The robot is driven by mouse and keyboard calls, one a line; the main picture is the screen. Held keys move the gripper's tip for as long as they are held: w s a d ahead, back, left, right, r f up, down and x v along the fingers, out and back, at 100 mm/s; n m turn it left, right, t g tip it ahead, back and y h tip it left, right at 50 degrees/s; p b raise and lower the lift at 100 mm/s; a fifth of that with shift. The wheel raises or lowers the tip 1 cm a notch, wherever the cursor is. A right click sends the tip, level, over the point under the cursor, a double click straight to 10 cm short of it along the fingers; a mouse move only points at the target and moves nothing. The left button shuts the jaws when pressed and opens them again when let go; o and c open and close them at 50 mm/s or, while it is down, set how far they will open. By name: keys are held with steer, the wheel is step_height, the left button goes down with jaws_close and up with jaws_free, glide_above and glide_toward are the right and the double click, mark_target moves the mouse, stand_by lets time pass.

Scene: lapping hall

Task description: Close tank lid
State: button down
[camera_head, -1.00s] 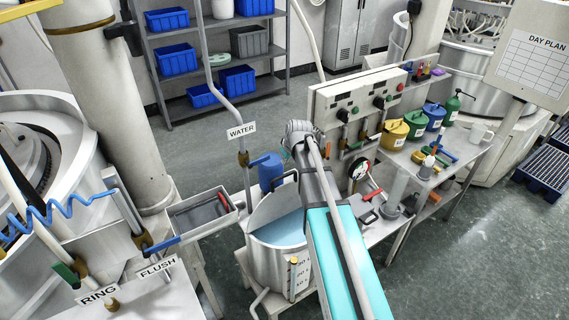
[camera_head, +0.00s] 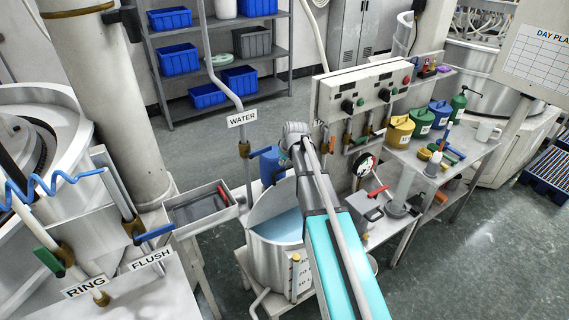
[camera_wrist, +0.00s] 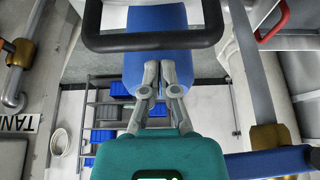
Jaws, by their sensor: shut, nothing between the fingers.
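The round metal tank (camera_head: 272,258) stands left of my arm in the head view, with blue water showing inside. Its grey lid (camera_head: 268,205) stands raised and tilted over the back of the opening, so the tank is open. A dark handle (camera_head: 284,176) shows at the lid's upper edge, partly behind my arm. In the wrist view a black bar handle (camera_wrist: 150,41) crosses the top, in front of a blue cylinder (camera_wrist: 158,18). My gripper (camera_wrist: 160,80) is shut and empty, just below the bar in that picture. My arm hides part of the tank and the gripper in the head view.
A blue container (camera_head: 267,163) is behind the tank. The WATER pipe (camera_head: 243,150) rises beside it. A grey tray (camera_head: 200,207) is at left.

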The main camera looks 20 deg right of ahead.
steer(key=shift+b+x, duration=0.45)
steer(key=shift+x, duration=0.3)
steer(key=shift+s, duration=0.1)
steer(key=shift+s+d, duration=0.2)
steer(key=shift+s, duration=0.35)
